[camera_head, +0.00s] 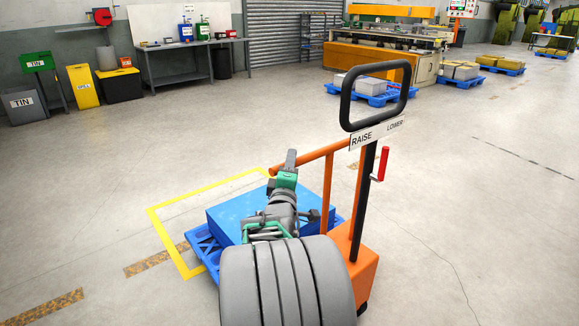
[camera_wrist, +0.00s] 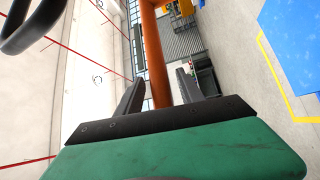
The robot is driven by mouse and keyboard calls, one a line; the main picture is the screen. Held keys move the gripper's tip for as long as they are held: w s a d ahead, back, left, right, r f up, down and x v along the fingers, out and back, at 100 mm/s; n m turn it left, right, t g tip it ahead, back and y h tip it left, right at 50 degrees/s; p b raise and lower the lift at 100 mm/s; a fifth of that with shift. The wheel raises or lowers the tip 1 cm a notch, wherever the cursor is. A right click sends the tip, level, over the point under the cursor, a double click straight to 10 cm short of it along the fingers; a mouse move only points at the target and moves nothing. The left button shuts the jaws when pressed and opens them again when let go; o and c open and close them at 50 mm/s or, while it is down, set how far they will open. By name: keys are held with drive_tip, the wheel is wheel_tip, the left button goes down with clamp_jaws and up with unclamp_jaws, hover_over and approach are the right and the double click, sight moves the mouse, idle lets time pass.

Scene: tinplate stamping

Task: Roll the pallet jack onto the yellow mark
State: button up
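The pallet jack (camera_head: 362,262) is orange, with a black loop handle (camera_head: 345,100), a RAISE/LOWER plate, a red lever (camera_head: 382,163) and an orange side bar (camera_head: 318,153). It stands at a blue pallet (camera_head: 203,245) bearing a blue block (camera_head: 228,215). The yellow mark (camera_head: 166,236) is a floor outline; pallet and block cover its right part, and its left strip is bare. My gripper (camera_head: 290,160) is at the side bar. In the wrist view its dark fingers (camera_wrist: 160,78) are apart, with the orange bar (camera_wrist: 155,50) showing between them and gaps on both sides.
Worn hazard tape (camera_head: 150,262) crosses the floor at left. Bins (camera_head: 83,86) and a workbench (camera_head: 190,48) line the back wall. A blue pallet with grey stacks (camera_head: 370,98) stands by the orange machine (camera_head: 385,60). The floor at right and left is open.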

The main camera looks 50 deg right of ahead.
clamp_jaws()
idle(1.1)
